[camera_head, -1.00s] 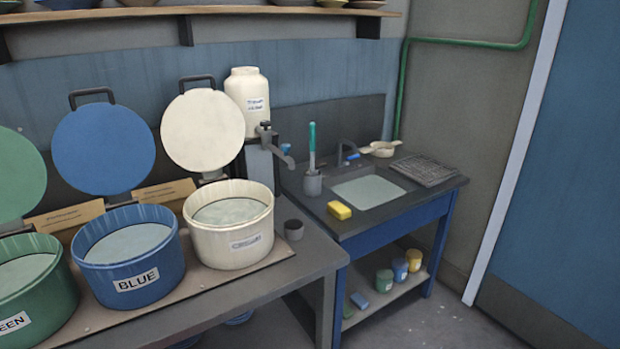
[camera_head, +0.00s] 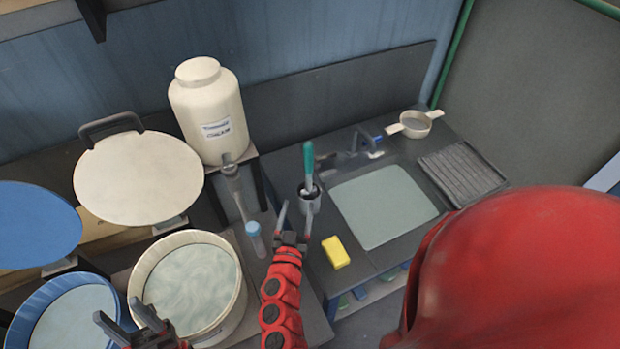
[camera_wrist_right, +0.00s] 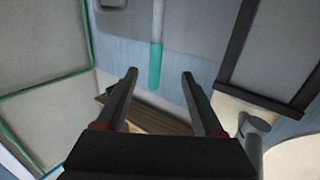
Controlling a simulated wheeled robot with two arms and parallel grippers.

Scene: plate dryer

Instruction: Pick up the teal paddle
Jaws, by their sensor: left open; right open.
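The teal paddle (camera_head: 308,160) stands upright, handle up, in a small grey cup (camera_head: 309,200) left of the sink; its lower end is hidden in the cup. My right gripper (camera_head: 296,210) is open and empty, just in front of and left of the cup. In the right wrist view the teal handle (camera_wrist_right: 155,65) appears beyond and between the open fingertips (camera_wrist_right: 159,74), with its pale shaft above it in the picture. I see no contact. My left gripper (camera_head: 120,311) is open and empty at the lower left, in front of the cream bucket.
The sink (camera_head: 385,205) and a drain rack (camera_head: 460,175) are farther right.

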